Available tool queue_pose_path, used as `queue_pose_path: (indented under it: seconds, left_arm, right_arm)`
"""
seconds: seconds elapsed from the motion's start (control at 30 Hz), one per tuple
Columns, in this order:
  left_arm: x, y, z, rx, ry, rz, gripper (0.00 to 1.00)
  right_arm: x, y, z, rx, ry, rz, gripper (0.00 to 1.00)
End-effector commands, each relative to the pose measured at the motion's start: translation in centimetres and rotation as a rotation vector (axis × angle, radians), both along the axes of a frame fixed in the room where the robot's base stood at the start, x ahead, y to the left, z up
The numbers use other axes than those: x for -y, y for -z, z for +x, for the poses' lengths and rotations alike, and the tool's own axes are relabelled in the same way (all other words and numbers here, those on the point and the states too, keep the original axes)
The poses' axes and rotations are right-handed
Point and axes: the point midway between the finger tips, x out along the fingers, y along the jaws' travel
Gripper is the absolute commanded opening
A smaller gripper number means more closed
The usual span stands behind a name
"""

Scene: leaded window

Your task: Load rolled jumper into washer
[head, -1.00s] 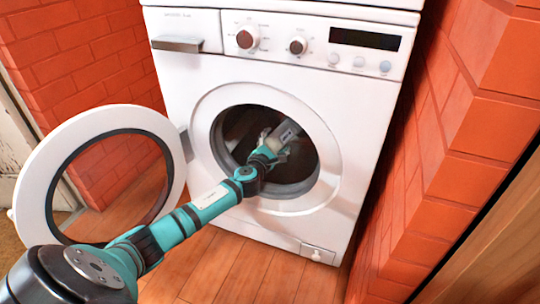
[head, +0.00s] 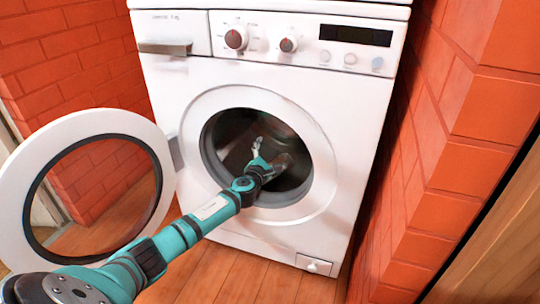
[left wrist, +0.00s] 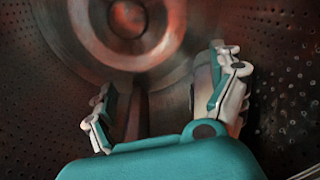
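The white washer (head: 330,95) stands ahead with its round door open to the left. My left arm reaches through the round opening, and my left gripper (head: 270,154) is inside the dark drum (head: 232,135). In the left wrist view its fingers (left wrist: 163,85) are spread wide apart, with the perforated drum wall (left wrist: 60,60) and round hub (left wrist: 128,22) beyond. A blurred greyish-beige shape lies between and beside the fingers; I cannot tell whether it is the rolled jumper or part of the drum. No jumper shows clearly. My right gripper is out of view.
The open door (head: 22,190) stands at the left, close beside my left arm. Brick walls (head: 465,120) flank the washer closely on both sides. The wooden floor (head: 245,275) in front is clear.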

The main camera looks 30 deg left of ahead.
Motion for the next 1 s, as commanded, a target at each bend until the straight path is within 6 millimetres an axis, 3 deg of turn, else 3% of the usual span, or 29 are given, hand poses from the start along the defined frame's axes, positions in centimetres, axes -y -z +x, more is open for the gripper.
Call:
queue_pose_path:
  seconds: [0.3, 0.47, 1.0]
  left_arm:
    - [0.0, 0.2, -0.1, -0.003, 0.000, -0.001, 1.00]
    - [0.2, 0.0, -1.2, -0.001, -0.001, 0.002, 1.00]
    - [2.5, -0.7, -10.4, -0.003, 0.002, 0.001, 1.00]
  right_arm:
    - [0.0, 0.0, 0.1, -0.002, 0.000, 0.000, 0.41]
    - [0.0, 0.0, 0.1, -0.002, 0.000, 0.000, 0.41]
    - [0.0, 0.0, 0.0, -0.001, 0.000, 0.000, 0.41]
